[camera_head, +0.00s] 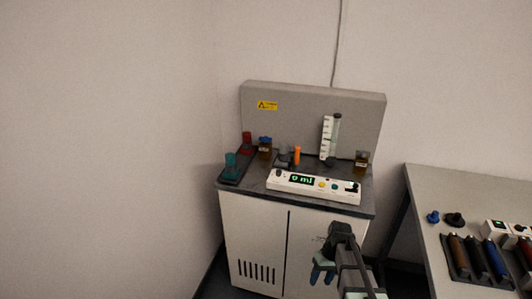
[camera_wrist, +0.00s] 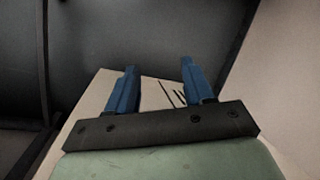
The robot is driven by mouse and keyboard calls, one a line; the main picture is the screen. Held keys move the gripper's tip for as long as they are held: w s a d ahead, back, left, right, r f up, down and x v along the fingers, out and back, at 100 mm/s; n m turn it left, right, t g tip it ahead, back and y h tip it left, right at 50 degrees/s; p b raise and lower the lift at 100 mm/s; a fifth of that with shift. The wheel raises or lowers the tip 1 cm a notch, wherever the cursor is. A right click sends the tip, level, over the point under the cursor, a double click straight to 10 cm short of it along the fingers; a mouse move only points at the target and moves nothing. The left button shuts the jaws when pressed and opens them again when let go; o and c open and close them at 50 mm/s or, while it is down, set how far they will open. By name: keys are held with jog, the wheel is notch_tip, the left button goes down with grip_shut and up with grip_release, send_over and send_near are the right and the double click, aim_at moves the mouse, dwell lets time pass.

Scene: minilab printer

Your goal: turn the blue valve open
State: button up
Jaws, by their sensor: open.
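My gripper (camera_head: 323,276) is in front of the cabinet, below its top. In the wrist view its two blue fingers (camera_wrist: 158,68) are apart with nothing between them. A small blue part (camera_head: 265,140) sits on top of an amber bottle (camera_head: 265,153) at the back left of the cabinet top. A blue knob-like piece (camera_head: 433,217) lies on the right-hand table. Both are too small to tell which is the blue valve, or its turn position. My gripper is apart from both.
The cabinet top (camera_head: 256,187) also holds a teal bottle (camera_head: 230,166), a red bottle (camera_head: 247,142), an orange piece (camera_head: 297,155), a graduated cylinder (camera_head: 328,138) and a white panel reading "0 ml" (camera_head: 312,188). The right table (camera_head: 425,184) carries a dark rack with several tubes.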

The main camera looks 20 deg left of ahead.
aim_at(266, 138)
jog(key=w+a+r+n+t, duration=0.1)
jog(key=w+a+r, duration=0.5)
jog(key=r, duration=0.5)
jog(key=w+a+r+n+t+y, duration=0.1)
jog(key=w+a+r, duration=0.5)
jog(key=r, duration=0.5)
jog(key=w+a+r+n+t+y, duration=0.1)
jog(key=w+a+r, duration=0.5)
jog(key=w+r, duration=0.4)
jog(key=shift+a+r, duration=0.3)
jog(key=shift+r, duration=0.5)
jog(key=w+a+r+t, duration=0.2)
jog(key=w+a+r, duration=0.3)
jog(key=w, duration=0.2)
jog(key=w+a+r+t, duration=0.2)
jog(key=w+a+r, duration=0.4)
jog(key=w, duration=0.2)
jog(key=x, duration=0.9)
jog(key=s+d+x, duration=0.1)
jog(key=x, duration=0.3)
jog(key=shift+w+f, duration=0.15)
jog(key=shift+f, duration=0.5)
jog(key=shift+c, duration=0.5)
grip_shut()
